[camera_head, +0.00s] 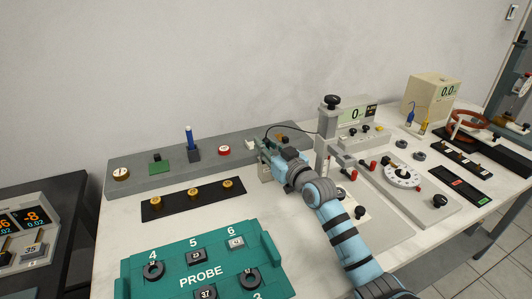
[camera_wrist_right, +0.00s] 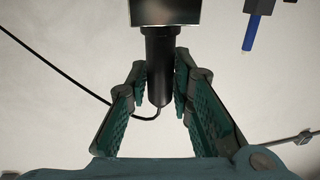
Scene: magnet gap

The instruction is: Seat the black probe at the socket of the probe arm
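The black probe (camera_wrist_right: 159,62) stands between the two green-padded fingers of my right gripper (camera_wrist_right: 161,75) in the right wrist view. Both fingertips appear to press on its sides. Its upper end meets a grey metal block (camera_wrist_right: 166,12); I cannot tell whether it is inside it or only against it. A thin black cable leaves its lower end. In the head view my right gripper (camera_head: 271,153) is at the front edge of the grey rear shelf and hides the probe. A grey upright stand with a black knob (camera_head: 332,102) is right of it. My left gripper is not in view.
A teal PROBE tray (camera_head: 178,264) with numbered places is at the front. A black strip with brass knobs (camera_head: 162,208) lies behind it. A blue rod (camera_head: 189,135) stands on the grey shelf (camera_head: 137,182). Instruments and a white dial (camera_head: 402,176) fill the right side.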

